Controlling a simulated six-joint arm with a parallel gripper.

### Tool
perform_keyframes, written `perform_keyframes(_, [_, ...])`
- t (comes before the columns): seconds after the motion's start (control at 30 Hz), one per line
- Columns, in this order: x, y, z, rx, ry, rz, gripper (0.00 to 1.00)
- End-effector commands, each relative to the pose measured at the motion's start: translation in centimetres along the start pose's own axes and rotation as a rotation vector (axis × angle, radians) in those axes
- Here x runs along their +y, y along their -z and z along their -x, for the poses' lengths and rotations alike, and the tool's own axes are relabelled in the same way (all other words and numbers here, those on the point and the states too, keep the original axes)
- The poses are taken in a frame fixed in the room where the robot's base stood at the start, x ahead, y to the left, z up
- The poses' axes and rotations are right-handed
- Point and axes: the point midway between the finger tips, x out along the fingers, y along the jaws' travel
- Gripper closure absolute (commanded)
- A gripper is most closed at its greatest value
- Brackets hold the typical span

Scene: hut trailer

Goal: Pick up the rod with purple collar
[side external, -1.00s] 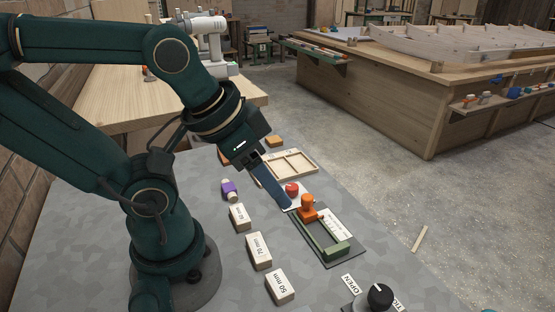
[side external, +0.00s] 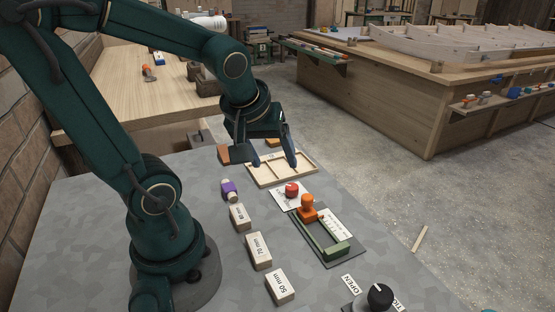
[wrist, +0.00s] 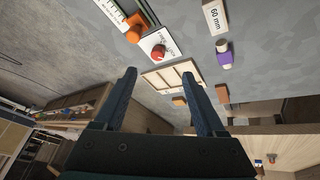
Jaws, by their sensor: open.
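The rod with purple collar (side external: 229,190) lies on the grey table, left of the wooden tray and beyond the row of labelled blocks. It is pale with a purple band. In the wrist view the rod (wrist: 225,55) is at upper right, beside the 60 mm block. My gripper (side external: 275,163) is open and empty, with its two dark blue fingers apart over the tray area, to the right of the rod. In the wrist view my gripper (wrist: 158,71) shows a gap between its fingertips, and the rod is outside that gap.
The wooden compartment tray (side external: 293,181) stands under my fingers. Blocks marked 70 mm (side external: 259,250) and 50 mm (side external: 280,286) stand nearer. A brown block (side external: 236,154) is beside my gripper.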

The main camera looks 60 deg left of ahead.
Motion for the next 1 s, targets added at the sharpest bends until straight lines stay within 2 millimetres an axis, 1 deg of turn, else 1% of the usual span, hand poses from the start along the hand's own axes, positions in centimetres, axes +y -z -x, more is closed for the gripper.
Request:
perform_keyframes(0.03, [-1.6,0.9,-1.5,-0.013,0.067,0.113,0.28])
perform_keyframes(0.07, [-2.5,1.4,-2.2,-0.018,0.101,0.176,0.28])
perform_keyframes(0.1, [-3.8,1.9,-3.2,-0.024,0.146,0.256,0.28])
perform_keyframes(0.2, [-7.1,2.5,-5.2,-0.051,0.246,0.417,0.28])
perform_keyframes(0.3, [-9.7,2.2,-6.5,-0.09,0.319,0.501,0.28])
perform_keyframes(0.4, [-11.2,1.7,-7.0,-0.122,0.358,0.55,0.28])
perform_keyframes(0.57, [-12.0,1.5,-7.4,-0.13,0.374,0.575,0.28])
perform_keyframes(1.0, [-13.2,0.7,-11.1,-0.129,0.374,0.571,0.28])
